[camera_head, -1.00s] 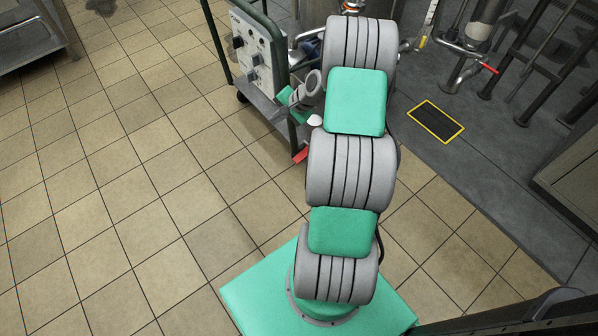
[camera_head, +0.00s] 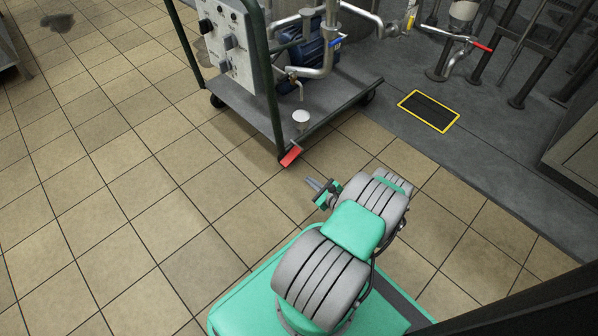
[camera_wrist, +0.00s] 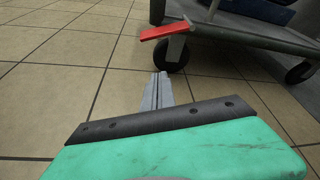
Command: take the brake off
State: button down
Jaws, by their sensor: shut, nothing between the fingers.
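A small red brake pedal (camera_head: 291,157) sticks out over the near caster of a wheeled pump cart (camera_head: 335,113). In the wrist view the red pedal (camera_wrist: 164,32) tilts, its right end higher, just above a black caster wheel (camera_wrist: 171,55). My gripper (camera_head: 312,184) is low over the tiles, to the right of and nearer than the pedal, with a gap between them. In the wrist view my gripper's fingers (camera_wrist: 160,78) are together and empty, pointing toward the caster from below. The pedal's joint to the caster is partly hidden.
The cart carries a control box (camera_head: 228,42), a blue motor (camera_head: 310,48) and pipework. A yellow-edged floor drain (camera_head: 429,110) lies to the right. A red-handled valve (camera_head: 481,46) is at the upper right. Open tiled floor spreads to the left and between my gripper and the cart.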

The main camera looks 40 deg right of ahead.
aim_at(291, 156)
jog(key=b+x, duration=0.4)
jog(key=x, duration=0.6)
jog(key=shift+a, duration=0.1)
jog(key=r, duration=0.2)
jog(key=a+r, duration=0.1)
jog(key=shift+s+a+r, duration=0.25)
jog(key=shift+r, duration=0.1)
